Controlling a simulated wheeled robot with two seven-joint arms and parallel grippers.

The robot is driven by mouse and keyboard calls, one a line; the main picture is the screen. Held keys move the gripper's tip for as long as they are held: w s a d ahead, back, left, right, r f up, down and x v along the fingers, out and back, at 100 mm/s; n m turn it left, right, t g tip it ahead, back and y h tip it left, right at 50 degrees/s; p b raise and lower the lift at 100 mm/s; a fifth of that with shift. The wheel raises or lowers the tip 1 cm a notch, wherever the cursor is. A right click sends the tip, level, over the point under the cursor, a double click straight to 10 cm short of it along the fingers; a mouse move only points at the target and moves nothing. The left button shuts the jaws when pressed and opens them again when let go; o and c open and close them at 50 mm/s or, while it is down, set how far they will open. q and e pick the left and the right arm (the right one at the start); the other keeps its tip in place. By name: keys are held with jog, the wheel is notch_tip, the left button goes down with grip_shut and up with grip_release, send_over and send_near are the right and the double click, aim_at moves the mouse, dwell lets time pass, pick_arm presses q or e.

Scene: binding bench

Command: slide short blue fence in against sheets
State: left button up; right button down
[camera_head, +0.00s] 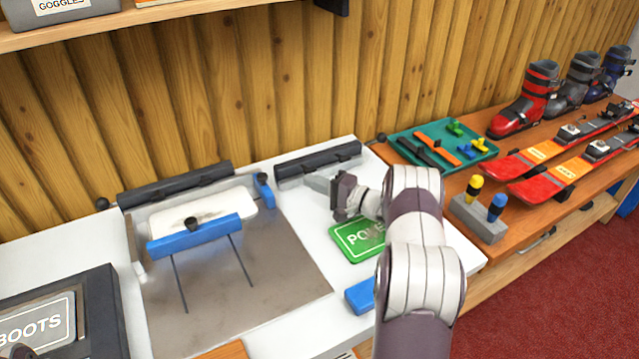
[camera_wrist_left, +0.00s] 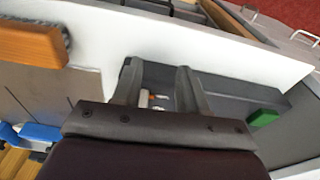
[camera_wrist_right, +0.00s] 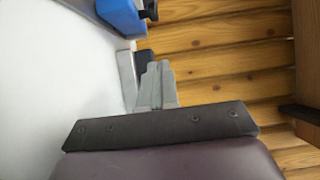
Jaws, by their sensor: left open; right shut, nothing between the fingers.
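The short blue fence (camera_head: 264,190) stands on the metal plate (camera_head: 255,300) at the right end of the white sheets (camera_head: 205,212); whether it touches them I cannot tell. The long blue fence (camera_head: 195,236) lies along the sheets' front side. My right gripper (camera_head: 312,182) is shut and empty, to the right of the short fence and apart from it. In the right wrist view the short fence (camera_wrist_right: 120,14) with its black knob shows beyond the fingertips. My left gripper (camera_wrist_left: 156,72) is open and empty above a dark grey box.
A dark rail (camera_head: 318,162) lies behind my right gripper, and another lies behind the sheets. A green labelled pad (camera_head: 358,240) and a blue block (camera_head: 360,295) are by my right arm. A dark BOOTS box (camera_head: 65,315) stands front left.

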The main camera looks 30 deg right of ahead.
aim_at(263, 186)
pick_arm(q)
jog(key=shift+s+d, duration=0.1)
pick_arm(e)
jog(key=x, duration=0.5)
jog(key=shift+w+a, duration=0.15)
jog(key=shift+w, duration=0.15)
pick_arm(q)
jog(key=shift+r, duration=0.15)
pick_arm(e)
jog(key=a, duration=0.3)
jog(key=shift+w+a+r, duration=0.1)
jog(key=shift+w+a, duration=0.05)
jog(key=shift+w, duration=0.25)
jog(key=shift+a, duration=0.2)
pick_arm(q)
jog(key=shift+r+p, duration=0.25)
jog(key=shift+p, duration=0.1)
pick_arm(e)
jog(key=shift+w+a, duration=0.1)
jog(key=shift+a, duration=0.25)
jog(key=a+p, duration=0.1)
jog(key=a, duration=0.4)
jog(key=shift+w+a+p, duration=0.1)
jog(key=shift+a+p, duration=0.25)
jog(key=shift+p, duration=0.05)
pick_arm(q)
jog(key=shift+r, duration=0.85)
pick_arm(e)
jog(key=shift+d, duration=0.1)
